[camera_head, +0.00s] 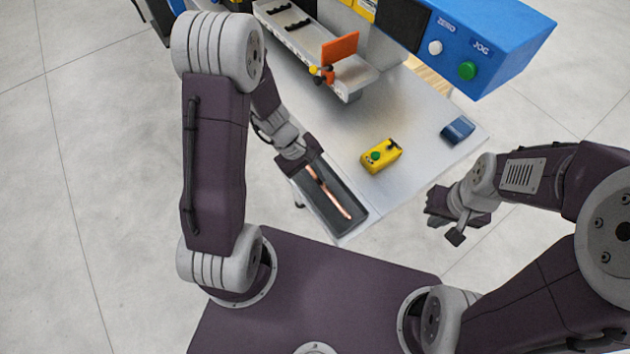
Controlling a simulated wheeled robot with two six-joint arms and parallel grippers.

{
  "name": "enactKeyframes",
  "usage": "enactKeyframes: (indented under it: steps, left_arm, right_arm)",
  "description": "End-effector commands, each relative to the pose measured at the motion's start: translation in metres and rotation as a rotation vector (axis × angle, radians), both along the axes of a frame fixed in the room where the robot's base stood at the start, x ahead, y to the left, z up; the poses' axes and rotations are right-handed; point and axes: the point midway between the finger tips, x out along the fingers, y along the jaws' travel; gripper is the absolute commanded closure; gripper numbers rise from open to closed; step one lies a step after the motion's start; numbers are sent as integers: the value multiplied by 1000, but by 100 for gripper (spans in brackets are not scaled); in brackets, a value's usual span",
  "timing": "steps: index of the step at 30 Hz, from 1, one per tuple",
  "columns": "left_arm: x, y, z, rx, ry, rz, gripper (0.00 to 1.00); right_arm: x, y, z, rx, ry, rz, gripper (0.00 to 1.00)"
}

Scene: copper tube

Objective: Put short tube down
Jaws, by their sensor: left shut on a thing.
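My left gripper (309,168) is over the upper-left end of a dark rectangular tray (361,212). It is shut on a copper tube (312,172), with the tube's end showing at the fingers. Copper continues along the tray toward its lower-right end (341,205). A small kink shows partway, and I cannot tell whether this is one tube or two overlapping. I also cannot tell whether the held tube touches the tray floor. My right gripper (447,219) is off the table's right edge, with its fingers apart and empty.
A yellow box with a green button (381,156) and a small blue block (458,129) stand on the grey table (335,130). A machine with an orange plate (340,46) and a blue control panel (490,50) fills the back.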

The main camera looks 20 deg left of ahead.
Motion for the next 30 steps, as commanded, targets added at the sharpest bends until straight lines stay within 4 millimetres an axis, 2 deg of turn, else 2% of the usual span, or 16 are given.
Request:
enactKeyframes:
  steps: [1, 5, 13, 24, 25, 26, 27, 30]
  left_arm:
    - [-2, 0, -13, -1, 7, 1, 100]
    - [-1, 0, -32, 0, 4, 0, 100]
    - [-1, 1, -35, 3, 2, 0, 100]
    - [-2, 1, -47, 4, 7, 0, 100]
    - [-3, 1, -45, 4, 7, 0, 79]
    - [-3, 1, -45, 4, 8, 0, 71]
    - [-3, 1, -46, 4, 9, 0, 66]
    - [-4, 1, -46, 5, 9, -1, 66]
  right_arm:
    - [0, 0, -4, 0, 0, 0, 100]
    - [0, 0, -7, 0, 0, 0, 100]
    - [0, 0, -7, 0, 0, 0, 100]
    - [0, 0, -20, 0, 0, 0, 100]
    - [0, 0, -18, 0, 0, 0, 100]
    - [0, 0, -18, 0, 0, 0, 100]
    - [0, 0, -18, 0, 0, 0, 100]
    - [0, 0, -18, 0, 0, 0, 100]
